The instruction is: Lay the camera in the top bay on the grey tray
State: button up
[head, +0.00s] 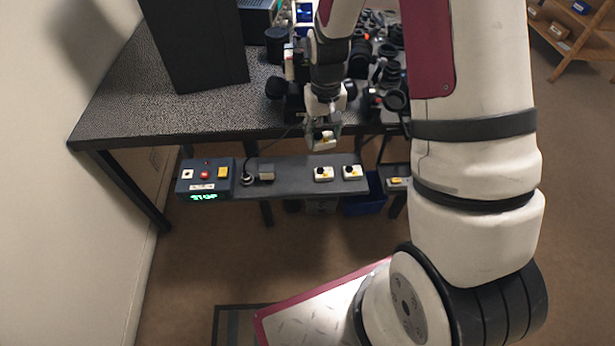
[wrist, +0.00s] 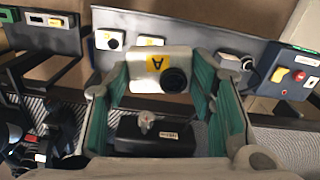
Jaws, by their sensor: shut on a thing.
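My gripper (head: 322,137) is shut on a white camera with a yellow label and holds it in the air by the table's front edge. I cannot tell which of these is the tray, and no top bay is clear.
A control box (head: 205,178) with buttons and a green STOP display stands at the left end of the long surface. The dark table (head: 130,105) holds many black lens parts and a tall black panel (head: 200,45). A black box (wrist: 155,138) lies below the held camera.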

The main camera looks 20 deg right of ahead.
jog(key=s+d+f+m+b, duration=0.1)
jog(key=s+f+b, duration=0.2)
jog(key=f+b, duration=0.35)
jog(key=s+d+f+m+b, duration=0.1)
jog(key=s+d+f+b, duration=0.15)
jog(key=f+b, duration=0.45)
jog(key=b, duration=0.2)
send_over(295, 178)
notch_tip(295, 178, down, 4)
jog(key=shift+r, duration=0.1)
jog(key=shift+f, duration=1.7)
jog(key=shift+f+b, duration=0.15)
jog(key=shift+b, duration=0.15)
jog(key=o, duration=0.9)
jog(key=shift+c, duration=0.2)
jog(key=shift+o, duration=0.3)
jog(key=shift+s, duration=0.1)
